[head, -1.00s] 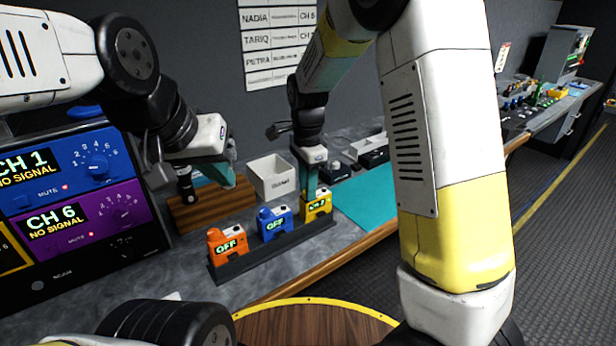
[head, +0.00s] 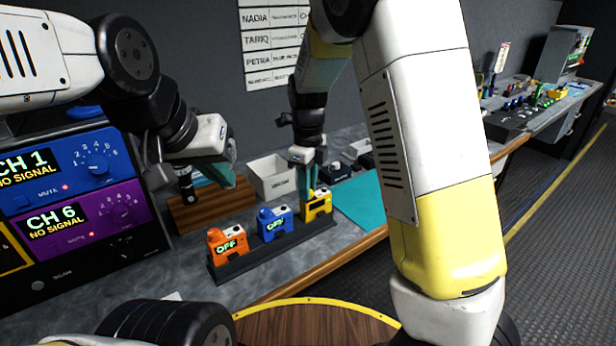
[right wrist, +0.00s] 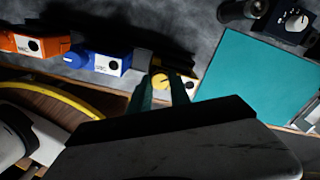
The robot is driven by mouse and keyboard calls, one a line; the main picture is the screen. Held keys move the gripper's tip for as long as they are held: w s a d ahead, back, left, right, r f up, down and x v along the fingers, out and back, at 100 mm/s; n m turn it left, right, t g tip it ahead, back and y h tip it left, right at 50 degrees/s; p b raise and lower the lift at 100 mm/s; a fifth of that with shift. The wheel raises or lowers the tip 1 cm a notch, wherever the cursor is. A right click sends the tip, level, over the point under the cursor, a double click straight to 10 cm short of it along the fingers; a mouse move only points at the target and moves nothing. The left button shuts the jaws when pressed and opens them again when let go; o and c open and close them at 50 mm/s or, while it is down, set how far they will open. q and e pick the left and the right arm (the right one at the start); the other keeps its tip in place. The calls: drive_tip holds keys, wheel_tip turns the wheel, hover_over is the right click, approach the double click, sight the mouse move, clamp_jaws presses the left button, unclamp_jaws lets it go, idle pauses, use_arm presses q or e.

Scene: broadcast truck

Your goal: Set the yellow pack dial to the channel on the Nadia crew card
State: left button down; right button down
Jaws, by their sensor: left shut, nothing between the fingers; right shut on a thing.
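The yellow pack (head: 319,206) stands at the right end of a dark rack, its lit display too small to read. My right gripper (head: 308,192) points down onto its top. In the right wrist view its green fingers (right wrist: 166,92) are shut on the round yellow dial (right wrist: 160,81). The Nadia crew card (head: 257,18) is the top row of the wall list; my right arm covers its channel end. My left gripper (head: 226,173) is shut and empty, above a wooden block left of the packs.
An orange pack (head: 229,242) and a blue pack (head: 275,223) share the rack (head: 262,252), both reading OFF. A white bin (head: 272,178) stands behind. A teal mat (head: 358,205) lies right. A monitor panel (head: 75,200) with knobs stands left.

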drive_tip(key=shift+m, duration=0.8)
drive_tip(key=c, duration=1.2)
unclamp_jaws()
wheel_tip(320, 180, up, 8)
drive_tip(key=shift+f, duration=0.1)
